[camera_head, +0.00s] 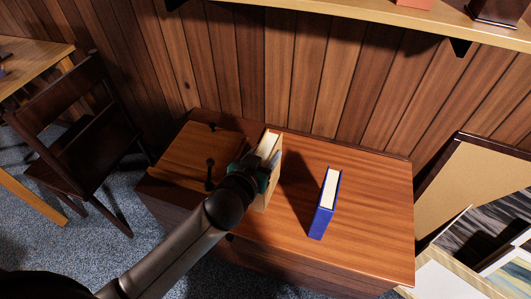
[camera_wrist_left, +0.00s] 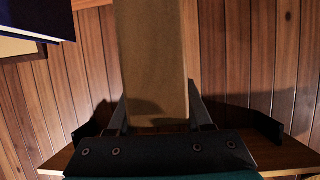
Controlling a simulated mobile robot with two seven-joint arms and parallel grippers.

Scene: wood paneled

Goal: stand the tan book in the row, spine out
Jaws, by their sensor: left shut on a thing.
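The tan book (camera_head: 275,166) is upright between the fingers of my left gripper (camera_head: 259,166), over the left-middle part of the wooden cabinet top. Its pale page edges face up. In the left wrist view the plain tan side of the book (camera_wrist_left: 152,60) stands between the two fingers of my left gripper (camera_wrist_left: 158,112), which is shut on it. I cannot tell whether its lower edge touches the cabinet top. A blue book (camera_head: 325,205) stands upright to the right, apart from the tan one. My right gripper is not in view.
The cabinet top (camera_head: 375,200) is clear right of the blue book. A wooden panel with dark knobs (camera_head: 195,152) lies at its left. The panelled wall is behind, with a shelf (camera_head: 440,22) above. A dark chair (camera_head: 78,150) stands left, a framed board (camera_head: 470,190) right.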

